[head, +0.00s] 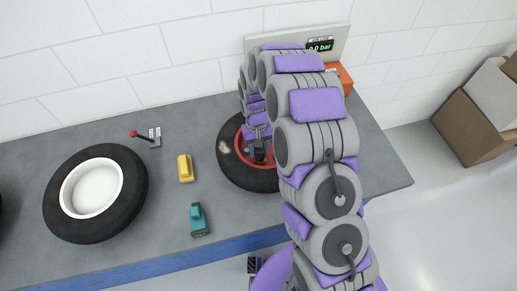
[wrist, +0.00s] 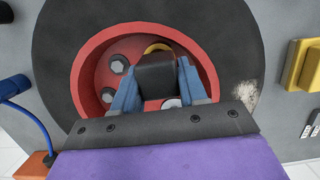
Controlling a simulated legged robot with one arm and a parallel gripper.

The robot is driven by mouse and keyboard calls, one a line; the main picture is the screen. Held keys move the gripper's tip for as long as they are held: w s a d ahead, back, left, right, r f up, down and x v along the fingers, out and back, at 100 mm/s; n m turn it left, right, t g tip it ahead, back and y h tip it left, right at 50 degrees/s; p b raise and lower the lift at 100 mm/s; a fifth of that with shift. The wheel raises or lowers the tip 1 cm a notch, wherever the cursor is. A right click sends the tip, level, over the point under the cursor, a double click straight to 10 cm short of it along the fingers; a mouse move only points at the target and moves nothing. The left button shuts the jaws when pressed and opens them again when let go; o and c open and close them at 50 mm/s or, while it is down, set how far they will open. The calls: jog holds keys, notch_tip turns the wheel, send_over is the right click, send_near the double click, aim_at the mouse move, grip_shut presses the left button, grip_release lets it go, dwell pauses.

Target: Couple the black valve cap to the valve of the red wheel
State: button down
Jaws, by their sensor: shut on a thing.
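The red wheel (head: 270,167) lies flat on the bench with a black tyre. Its red rim (wrist: 88,62) with several bolts fills the middle of the wrist view. My gripper (wrist: 157,88) is over the rim, its blue fingers shut on a black block-shaped piece, which looks like the black valve cap (wrist: 157,72). A yellow curved edge (wrist: 158,47) shows just beyond the cap. The valve is not clearly visible; the cap and fingers cover that part of the rim. I cannot tell whether the cap touches the valve. In the head view my arm hides much of the wheel.
A yellow piece (head: 186,168) and a teal piece (head: 198,220) stand left of the red wheel. Further left are a red-knobbed lever (head: 145,137) and a white-rimmed wheel (head: 122,205). An air-line panel (head: 320,46) reading 0.0 bar and an orange box (head: 345,78) are behind.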

jog(key=shift+r, duration=0.4)
jog(key=shift+d+r+p, duration=0.1)
jog(key=shift+p, duration=0.35)
dwell(1.2)
jog(key=shift+w+x, duration=0.2)
jog(key=shift+x, duration=0.7)
jog(key=shift+w+x, duration=0.2)
jog(key=shift+x, duration=0.7)
jog(key=c, duration=0.9)
grip_release()
jog(key=shift+c, duration=0.2)
jog(key=o, duration=0.4)
jog(key=shift+d, duration=0.2)
jog(key=shift+s+a, duration=0.1)
jog(key=shift+a, duration=0.15)
